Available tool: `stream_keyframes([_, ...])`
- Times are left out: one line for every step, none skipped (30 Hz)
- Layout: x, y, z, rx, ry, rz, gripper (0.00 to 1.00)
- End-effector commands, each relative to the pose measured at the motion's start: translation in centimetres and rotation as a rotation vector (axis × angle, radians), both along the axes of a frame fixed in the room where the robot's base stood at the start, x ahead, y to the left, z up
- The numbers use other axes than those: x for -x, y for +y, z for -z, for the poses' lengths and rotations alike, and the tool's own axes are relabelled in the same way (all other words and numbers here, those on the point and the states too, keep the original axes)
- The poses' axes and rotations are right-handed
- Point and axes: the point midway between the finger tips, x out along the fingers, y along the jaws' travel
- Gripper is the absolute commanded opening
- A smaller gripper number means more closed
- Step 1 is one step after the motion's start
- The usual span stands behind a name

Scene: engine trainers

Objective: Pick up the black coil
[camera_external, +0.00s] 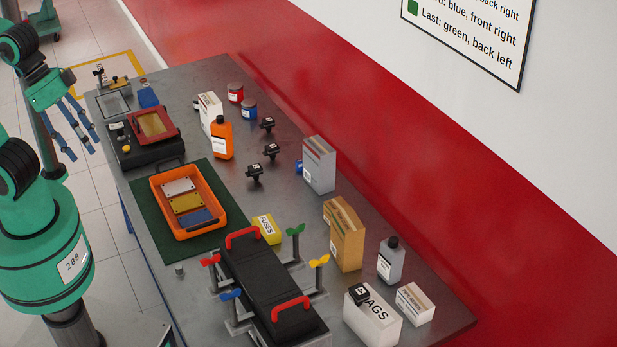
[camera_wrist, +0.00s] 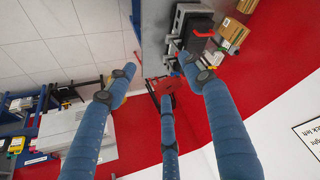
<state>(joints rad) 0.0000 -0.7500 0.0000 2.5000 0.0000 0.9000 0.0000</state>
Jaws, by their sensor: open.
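Several small black coil-like parts with white labels are on the grey table in the external view. Three stand near its middle: one black coil (camera_external: 267,124) at the back, one (camera_external: 271,150) in the middle and one (camera_external: 254,172) nearest. Another small black part (camera_external: 359,293) lies on the white RAGS box (camera_external: 372,322). I cannot tell which is the coil meant. My gripper (camera_external: 84,147) has blue fingers, spread open and empty, beyond the table's left edge and well apart from these parts. The fingers also show in the wrist view (camera_wrist: 160,82), where no coil can be made out.
An orange tray (camera_external: 158,205) with plates lies on a green mat. A black engine block (camera_external: 268,275) with red handles and coloured levers stands in front. Bottles, cans and boxes line the back, including an orange bottle (camera_external: 222,140) and a grey box (camera_external: 319,165). A red wall is behind.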

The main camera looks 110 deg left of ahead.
Motion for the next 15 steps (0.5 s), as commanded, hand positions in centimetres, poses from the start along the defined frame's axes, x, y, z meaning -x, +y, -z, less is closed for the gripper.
stream_keyframes([0.0,0.0,0.0,0.0,0.0,0.0,0.52])
stream_keyframes([0.0,0.0,0.0,0.0,0.0,0.0,0.52])
stream_keyframes([0.0,0.0,0.0,0.0,0.0,0.0,0.56])
stream_keyframes([0.0,0.0,0.0,0.0,0.0,0.0,0.56])
stream_keyframes([0.0,0.0,0.0,0.0,0.0,0.0,0.56])
stream_keyframes([0.0,0.0,0.0,0.0,0.0,0.0,0.56])
stream_keyframes([0.0,0.0,0.0,0.0,0.0,0.0,0.56])
stream_keyframes([0.0,0.0,0.0,0.0,0.0,0.0,0.56])
stream_keyframes([0.0,0.0,0.0,0.0,0.0,0.0,0.56])
stream_keyframes([0.0,0.0,0.0,0.0,0.0,0.0,0.56])
stream_keyframes([-0.01,0.0,0.0,0.0,0.0,0.0,0.56])
stream_keyframes([-0.03,0.01,-0.03,0.0,0.0,0.0,0.56])
stream_keyframes([-0.07,0.01,-0.05,0.0,0.0,-0.001,0.56])
stream_keyframes([-0.13,0.02,-0.09,0.0,0.0,-0.002,0.56])
stream_keyframes([-0.26,0.04,-0.17,0.001,0.001,-0.004,0.56])
